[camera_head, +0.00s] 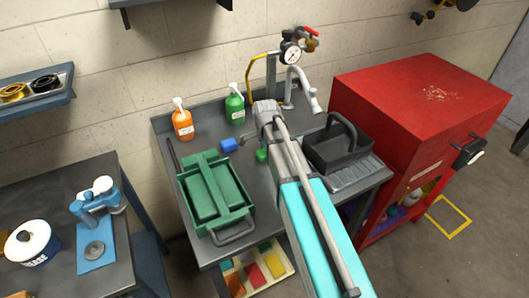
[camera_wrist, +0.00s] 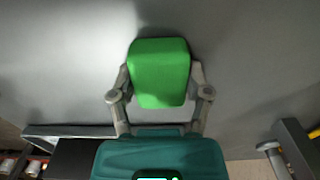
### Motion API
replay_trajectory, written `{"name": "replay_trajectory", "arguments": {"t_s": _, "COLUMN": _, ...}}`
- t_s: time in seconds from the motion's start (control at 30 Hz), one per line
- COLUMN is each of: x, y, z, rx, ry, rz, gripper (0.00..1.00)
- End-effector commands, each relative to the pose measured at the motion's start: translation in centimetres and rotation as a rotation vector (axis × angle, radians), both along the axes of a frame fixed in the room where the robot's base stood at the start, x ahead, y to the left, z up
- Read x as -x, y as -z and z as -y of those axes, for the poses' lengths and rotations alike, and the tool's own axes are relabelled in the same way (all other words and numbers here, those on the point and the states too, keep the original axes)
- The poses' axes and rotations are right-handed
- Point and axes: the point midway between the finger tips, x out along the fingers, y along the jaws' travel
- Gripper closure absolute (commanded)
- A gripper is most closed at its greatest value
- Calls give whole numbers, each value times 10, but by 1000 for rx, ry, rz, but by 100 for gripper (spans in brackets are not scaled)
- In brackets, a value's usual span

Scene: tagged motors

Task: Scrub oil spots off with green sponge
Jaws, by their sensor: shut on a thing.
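The green sponge (camera_wrist: 159,72) fills the space between the fingers of my gripper (camera_wrist: 160,80) in the wrist view, one finger on each side. My gripper is shut on it, over a plain grey surface. In the head view a small part of the green sponge (camera_head: 262,155) shows beside my arm above the grey workbench (camera_head: 263,205); my arm hides much of the gripper. I cannot tell whether the sponge touches the bench. No oil spots can be made out clearly in either view.
A black basket (camera_head: 334,150) and a red cabinet (camera_head: 425,95) are on the right. A gauge (camera_head: 290,54) and tap stand behind.

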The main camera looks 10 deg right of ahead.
Motion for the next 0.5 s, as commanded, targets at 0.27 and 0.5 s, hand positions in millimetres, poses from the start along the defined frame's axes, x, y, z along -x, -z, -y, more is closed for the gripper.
{"name": "replay_trajectory", "arguments": {"t_s": 0.27, "x": 20, "y": -1, "z": 6, "rx": 1, "ry": 0, "rz": -4, "gripper": 76}}
{"name": "replay_trajectory", "arguments": {"t_s": 0.5, "x": 27, "y": -2, "z": 8, "rx": 0, "ry": 0, "rz": -1, "gripper": 76}}
